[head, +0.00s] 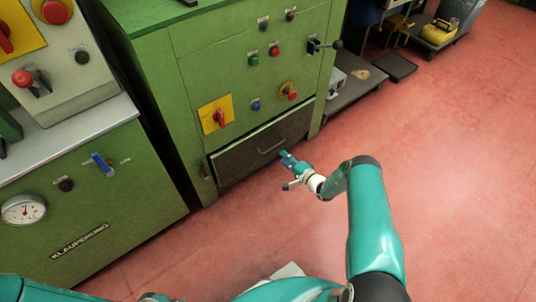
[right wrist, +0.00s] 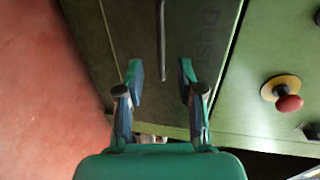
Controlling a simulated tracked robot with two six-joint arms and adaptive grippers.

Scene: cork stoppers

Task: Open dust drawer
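The dust drawer (head: 240,158) is a dark brown-grey front low in a green machine, and it looks shut. Its thin metal bar handle (head: 272,146) is on the drawer's right half. In the right wrist view the handle (right wrist: 162,40) runs upright ahead of the fingers, and faint "DUST" lettering shows on the drawer front (right wrist: 125,35). My right gripper (head: 287,160) is just in front of the drawer, below and right of the handle. My left gripper is not in view.
The green machine (head: 190,60) carries a red switch on a yellow plate (head: 214,115) and several buttons above the drawer. Another green cabinet (head: 90,200) with a gauge stands at the left. The red floor (head: 460,150) is clear at the right.

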